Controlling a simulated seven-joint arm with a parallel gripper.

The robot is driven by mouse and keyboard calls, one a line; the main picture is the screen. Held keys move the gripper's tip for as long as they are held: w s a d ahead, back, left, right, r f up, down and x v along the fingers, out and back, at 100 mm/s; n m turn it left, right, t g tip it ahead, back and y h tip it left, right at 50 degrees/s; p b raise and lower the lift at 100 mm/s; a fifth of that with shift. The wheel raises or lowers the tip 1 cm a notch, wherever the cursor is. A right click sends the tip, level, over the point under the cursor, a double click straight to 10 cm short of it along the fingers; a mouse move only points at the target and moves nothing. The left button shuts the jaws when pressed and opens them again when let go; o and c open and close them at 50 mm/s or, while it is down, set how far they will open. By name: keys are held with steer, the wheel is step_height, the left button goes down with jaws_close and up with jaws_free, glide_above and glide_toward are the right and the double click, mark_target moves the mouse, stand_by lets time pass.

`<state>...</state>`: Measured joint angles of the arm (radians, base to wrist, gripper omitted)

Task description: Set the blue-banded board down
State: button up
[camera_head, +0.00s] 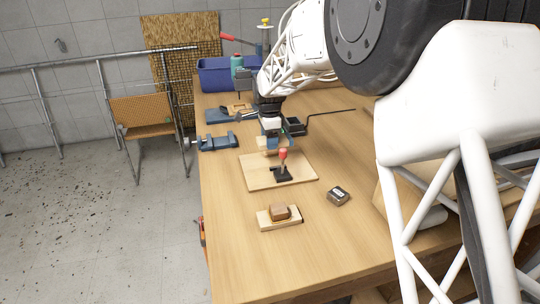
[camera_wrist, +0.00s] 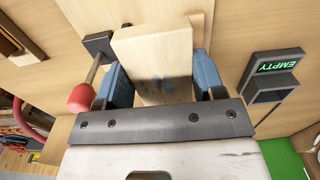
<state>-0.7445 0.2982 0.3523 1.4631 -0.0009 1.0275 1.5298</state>
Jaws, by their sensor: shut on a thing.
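My gripper (camera_head: 270,143) is over the far part of a pale wooden panel on the workbench. In the wrist view its blue fingers (camera_wrist: 157,85) are shut on a pale wooden board (camera_wrist: 153,45), one finger on each side. Dark bluish smudges show on the board near the fingers; I cannot make out a clear blue band. In the head view only a small part of the held board (camera_head: 268,152) shows below the fingers. I cannot tell whether its underside touches the panel (camera_head: 255,178).
A red-knobbed lever (camera_head: 283,165) stands on the panel close to my gripper; its knob (camera_wrist: 80,98) is beside the left finger. A dark display reading EMPTY (camera_wrist: 275,66) is at the right. A brown block (camera_head: 280,212) rests on a small board nearer. The bench's near left is clear.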

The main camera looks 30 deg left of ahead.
mark_target(270, 163)
steer(key=shift+f, duration=0.7)
steer(key=shift+f, duration=2.5)
steer(key=shift+f, duration=0.7)
steer(key=o, duration=0.9)
steer(key=shift+d+f, duration=0.1)
steer(key=shift+f, duration=0.05)
steer(key=shift+o, duration=0.5)
step_height(270, 163, up, 14)
steer(key=shift+f, duration=0.15)
